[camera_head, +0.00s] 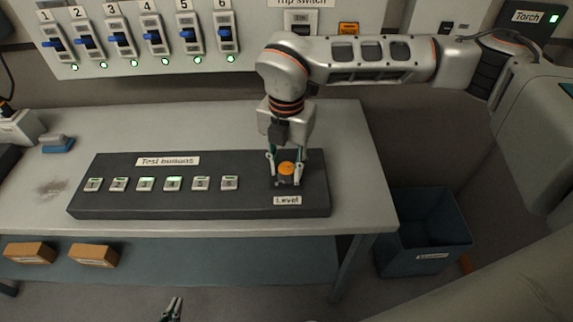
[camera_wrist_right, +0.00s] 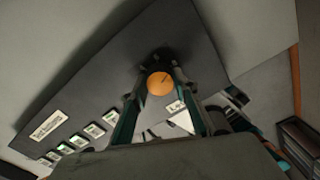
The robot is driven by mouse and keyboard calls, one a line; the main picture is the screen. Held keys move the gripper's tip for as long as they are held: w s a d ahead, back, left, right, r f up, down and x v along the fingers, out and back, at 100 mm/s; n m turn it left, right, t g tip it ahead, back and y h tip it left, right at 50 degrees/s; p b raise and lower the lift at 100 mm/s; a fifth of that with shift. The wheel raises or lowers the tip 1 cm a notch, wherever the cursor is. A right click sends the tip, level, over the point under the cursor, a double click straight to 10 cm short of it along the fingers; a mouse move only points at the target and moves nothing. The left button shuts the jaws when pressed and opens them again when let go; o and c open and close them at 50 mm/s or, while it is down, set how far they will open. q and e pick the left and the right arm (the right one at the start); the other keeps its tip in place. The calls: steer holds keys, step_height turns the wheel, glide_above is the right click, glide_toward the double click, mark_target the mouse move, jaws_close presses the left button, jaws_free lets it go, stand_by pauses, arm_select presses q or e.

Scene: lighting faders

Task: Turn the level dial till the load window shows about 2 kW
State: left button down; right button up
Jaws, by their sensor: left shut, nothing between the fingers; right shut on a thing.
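The level dial (camera_head: 286,168) has an orange top and stands at the right end of the dark button panel (camera_head: 120,205), above a "Level" label (camera_head: 287,200). My right gripper (camera_head: 286,178) comes down over it and is shut on it, one finger on each side. In the right wrist view the dial's orange top (camera_wrist_right: 160,83) shows a dark pointer line between the fingertips (camera_wrist_right: 160,75). My left gripper (camera_head: 172,308) is low at the bottom edge of the head view, shut and empty, well away from the panel. I cannot make out a load window in either view.
Several numbered test buttons (camera_head: 146,184) run left of the dial; 3 and 4 look lit green. Several blue-handled switches (camera_head: 130,42) with lamps are on the wall panel. A blue bin (camera_head: 425,230) stands right of the table. A blue-topped block (camera_head: 57,143) lies on the table's left.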

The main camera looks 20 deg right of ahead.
mark_target(287, 168)
stand_by(0.3)
steer(key=o, duration=1.1)
steer(key=shift+r, duration=0.1)
step_height(287, 168, up, 12)
steer(key=shift+f, duration=0.1)
steer(key=shift+s+f, duration=0.1)
